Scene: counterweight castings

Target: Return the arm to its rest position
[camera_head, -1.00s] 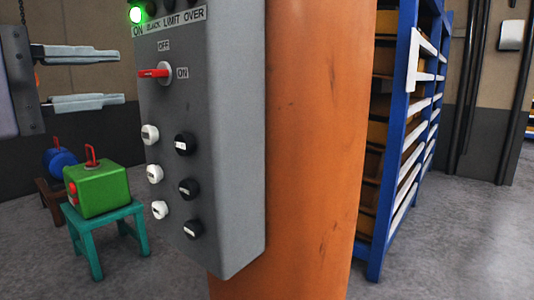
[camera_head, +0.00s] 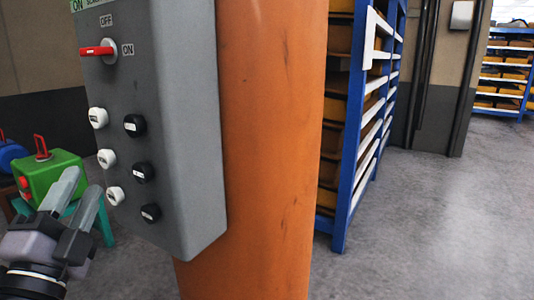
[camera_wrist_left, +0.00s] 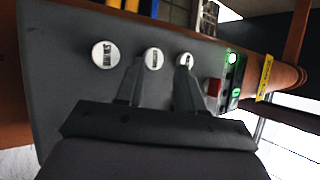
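My left gripper (camera_head: 82,186) is at the lower left of the head view, in front of the control box's lower left side. Its two grey fingers are apart with nothing between them. They also show in the left wrist view (camera_wrist_left: 160,62), pointing at the box's button face; whether they touch it I cannot tell. My right gripper is not in view.
A grey control box (camera_head: 185,130) with white and black knobs and a red switch handle (camera_head: 97,50) hangs on an orange column (camera_head: 275,150). A green block (camera_head: 55,173) stands on a teal stool at left. A blue rack (camera_head: 350,130) stands behind. Floor at right is clear.

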